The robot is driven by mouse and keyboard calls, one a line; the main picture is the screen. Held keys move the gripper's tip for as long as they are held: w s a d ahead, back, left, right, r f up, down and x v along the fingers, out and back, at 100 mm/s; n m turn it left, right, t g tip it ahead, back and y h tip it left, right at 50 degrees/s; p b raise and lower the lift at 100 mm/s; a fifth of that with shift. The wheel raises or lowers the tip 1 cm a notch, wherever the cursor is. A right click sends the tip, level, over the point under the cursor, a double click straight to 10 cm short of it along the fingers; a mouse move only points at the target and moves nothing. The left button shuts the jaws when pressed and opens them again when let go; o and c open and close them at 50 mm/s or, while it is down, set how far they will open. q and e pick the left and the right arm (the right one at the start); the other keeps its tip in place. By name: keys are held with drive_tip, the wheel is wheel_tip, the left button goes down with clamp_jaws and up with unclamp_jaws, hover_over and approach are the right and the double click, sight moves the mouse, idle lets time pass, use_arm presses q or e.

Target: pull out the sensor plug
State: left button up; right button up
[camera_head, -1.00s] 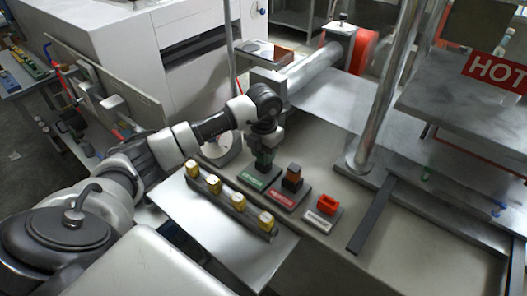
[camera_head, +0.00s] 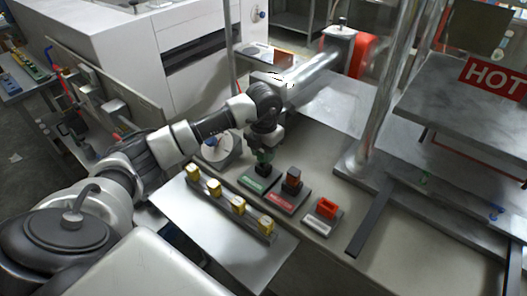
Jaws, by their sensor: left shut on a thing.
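Three plug stations stand in a row on the grey bench. The nearest to my arm has a green label plate (camera_head: 257,179) and a dark socket (camera_head: 262,168). My left gripper (camera_head: 264,150) is above it, pointing down and shut on a green plug (camera_head: 264,157). The plug is right over the dark socket; whether its lower end is clear of it I cannot tell. The middle station has a red label (camera_head: 281,200) and a dark brown block (camera_head: 292,180). The third has a white label (camera_head: 317,224) and a red open-topped block (camera_head: 327,208). My right gripper is not in view.
A rail with several yellow blocks (camera_head: 238,205) lies in front of the stations on a pale plate (camera_head: 222,239). A round dial (camera_head: 220,148) stands left of my gripper. A steel post (camera_head: 375,120) and a shelf marked HOT (camera_head: 470,100) rise at right.

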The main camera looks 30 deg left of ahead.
use_arm(q)
drive_tip(key=shift+r+p, duration=1)
drive_tip(key=shift+r, duration=0.75)
drive_tip(key=shift+r+p, duration=0.95)
drive_tip(key=shift+r, duration=0.55)
